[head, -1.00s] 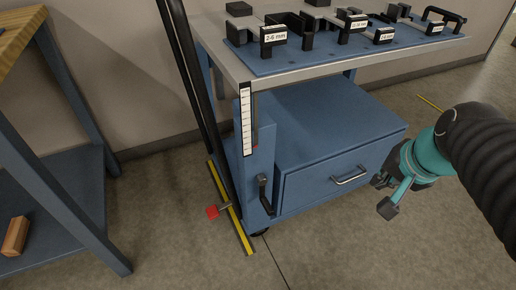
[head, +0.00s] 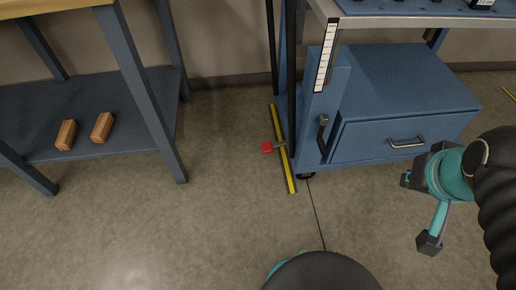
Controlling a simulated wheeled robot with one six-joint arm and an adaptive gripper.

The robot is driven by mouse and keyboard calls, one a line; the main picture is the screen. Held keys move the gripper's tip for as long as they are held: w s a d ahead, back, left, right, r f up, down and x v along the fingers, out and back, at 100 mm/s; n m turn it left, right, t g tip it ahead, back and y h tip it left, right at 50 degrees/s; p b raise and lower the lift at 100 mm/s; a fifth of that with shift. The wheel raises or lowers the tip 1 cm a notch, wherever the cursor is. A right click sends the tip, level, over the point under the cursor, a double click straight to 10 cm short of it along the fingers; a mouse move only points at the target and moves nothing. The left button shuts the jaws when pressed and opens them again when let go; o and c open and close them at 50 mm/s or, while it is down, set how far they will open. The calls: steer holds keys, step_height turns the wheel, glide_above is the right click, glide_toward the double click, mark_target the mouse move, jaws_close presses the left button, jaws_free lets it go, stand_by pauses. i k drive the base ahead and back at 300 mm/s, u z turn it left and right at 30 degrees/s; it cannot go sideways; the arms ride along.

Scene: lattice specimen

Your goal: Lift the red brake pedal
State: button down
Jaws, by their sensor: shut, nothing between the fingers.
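The red brake pedal (head: 267,147) is a small red pad on a short grey arm. It sticks out to the left near the foot of the blue cart (head: 420,82), low over the floor, beside a yellow strip. My gripper (head: 430,242), teal with dark tips, is at the right side of the head view. It is shut and empty, well to the right of the pedal and apart from it. Nothing covers the pedal.
A yellow-black strip (head: 290,178) lies along the cart's left foot. A dark lever (head: 322,132) and a drawer handle (head: 407,142) stick out from the cart. A blue-legged bench (head: 150,100) with wooden blocks (head: 102,126) stands left. The floor between is clear.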

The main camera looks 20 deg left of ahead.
mark_target(267, 147)
steer(key=u, duration=0.9)
steer(key=k, duration=1.3)
steer(key=u, duration=0.65)
steer(key=i, duration=0.65)
steer(key=u, duration=0.55)
steer(key=i, duration=0.75)
steer(key=z, duration=0.75)
steer(key=i, duration=0.55)
steer(key=z, duration=0.5)
